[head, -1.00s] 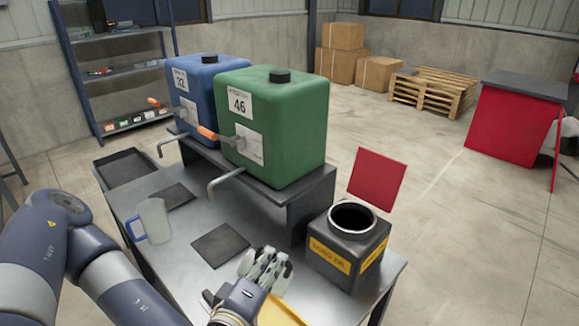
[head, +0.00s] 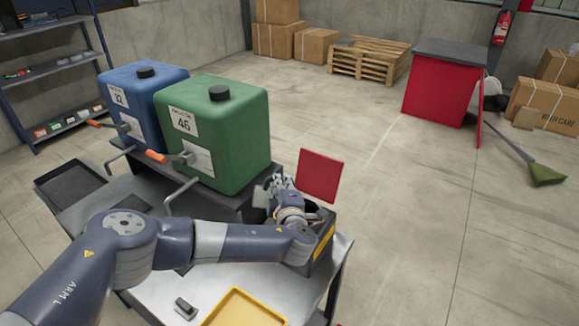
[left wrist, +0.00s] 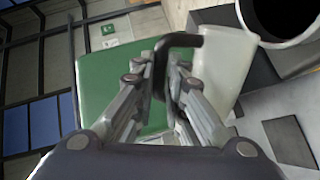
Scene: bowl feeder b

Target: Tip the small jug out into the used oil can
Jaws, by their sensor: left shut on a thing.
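My left gripper (head: 279,188) is shut on the dark handle (left wrist: 160,62) of the small jug, with its fingers (left wrist: 168,75) on either side of it. The jug's pale, translucent body (left wrist: 226,70) shows beyond the fingers in the left wrist view; its tilt and contents cannot be told. The used oil can (head: 325,240) stands at the table's right end, largely hidden behind my gripper and wrist. Its red flap (head: 320,175) stands up. Its round dark mouth (left wrist: 284,14) shows close beside the jug in the left wrist view. My right gripper is not in view.
The green drum (head: 222,130) and blue drum (head: 142,90) stand on a raised shelf left of the can, their taps facing the front. A yellow tray (head: 245,308) and a small dark object (head: 185,307) lie at the table's front. My left arm crosses the table.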

